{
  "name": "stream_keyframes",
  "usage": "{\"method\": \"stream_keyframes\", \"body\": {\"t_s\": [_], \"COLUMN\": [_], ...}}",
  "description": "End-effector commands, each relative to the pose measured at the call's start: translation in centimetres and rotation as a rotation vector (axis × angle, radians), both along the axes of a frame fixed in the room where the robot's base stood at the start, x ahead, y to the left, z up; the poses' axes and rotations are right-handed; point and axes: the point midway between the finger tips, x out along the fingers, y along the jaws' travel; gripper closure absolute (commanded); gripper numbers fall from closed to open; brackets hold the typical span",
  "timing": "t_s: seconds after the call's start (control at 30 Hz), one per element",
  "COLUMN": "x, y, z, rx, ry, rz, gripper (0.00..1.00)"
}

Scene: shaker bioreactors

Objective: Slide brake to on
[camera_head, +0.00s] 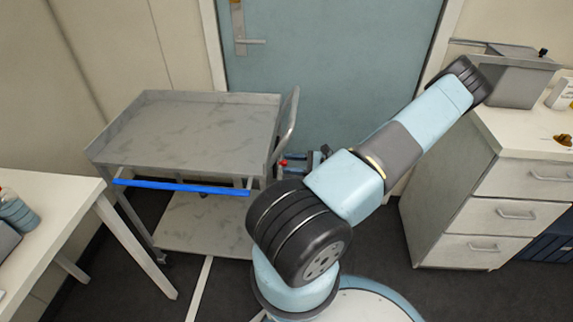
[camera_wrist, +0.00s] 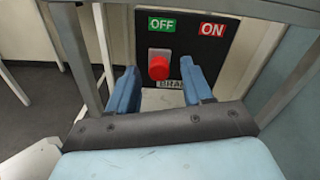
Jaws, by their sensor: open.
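The brake slider is a red knob (camera_wrist: 158,66) on a black panel (camera_wrist: 183,50) in the wrist view. The panel has a green OFF label (camera_wrist: 163,24) at left and a red ON label (camera_wrist: 212,29) at right. The knob sits below OFF. A partly hidden BRAKE label is below it. My gripper (camera_wrist: 160,82) is open, with one blue finger on each side of the knob in the picture; I cannot tell whether they touch it. In the head view the red knob (camera_head: 283,162) shows small at the cart's right end, beside my gripper (camera_head: 292,160).
The panel is at the end of a grey two-shelf cart (camera_head: 200,115) with a blue front bar (camera_head: 180,186) and a curved handle (camera_head: 291,115). A door (camera_head: 320,60) is behind. A drawer cabinet (camera_head: 500,190) stands right, a white table (camera_head: 60,190) left.

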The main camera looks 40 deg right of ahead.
Motion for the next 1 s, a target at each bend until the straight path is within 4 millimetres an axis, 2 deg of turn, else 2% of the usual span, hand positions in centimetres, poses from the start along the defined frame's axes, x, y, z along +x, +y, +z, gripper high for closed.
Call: {"method": "stream_keyframes", "body": {"t_s": [0.2, 0.53, 1.0], "x": [1.2, 1.4, 1.4], "y": [1.1, 1.3, 1.3], "z": [0.0, 0.0, 0.0], "rx": [0.001, 0.0, 0.0], "ry": [0.001, 0.001, 0.0], "rz": [0.001, 0.002, 0.002], "gripper": [0.5, 0.5, 0.95]}}
